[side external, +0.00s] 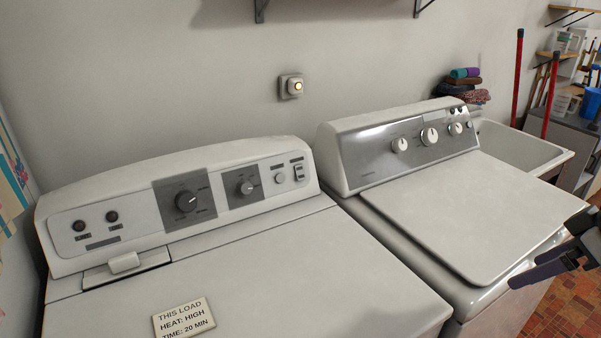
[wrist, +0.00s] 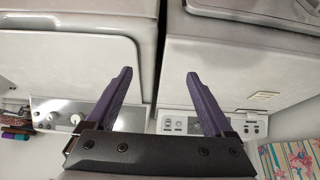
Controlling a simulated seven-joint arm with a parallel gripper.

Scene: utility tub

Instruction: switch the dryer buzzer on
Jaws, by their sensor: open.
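The dryer (side external: 240,240) is the white machine on the left, with a card on its top. The labels are too small to read, and which way the rocker is set cannot be told. My gripper (side external: 545,262) is at the right edge, over the front of the other machine, far from the panel. In the wrist view my gripper (wrist: 157,76) has its purple fingers apart with nothing between them.
A washer-like machine (side external: 460,210) with a closed lid stands to the right, with a utility sink (side external: 520,148) beyond it. A card (side external: 184,319) lies on the dryer top. A wall outlet (side external: 290,87) is above. The air over both tops is free.

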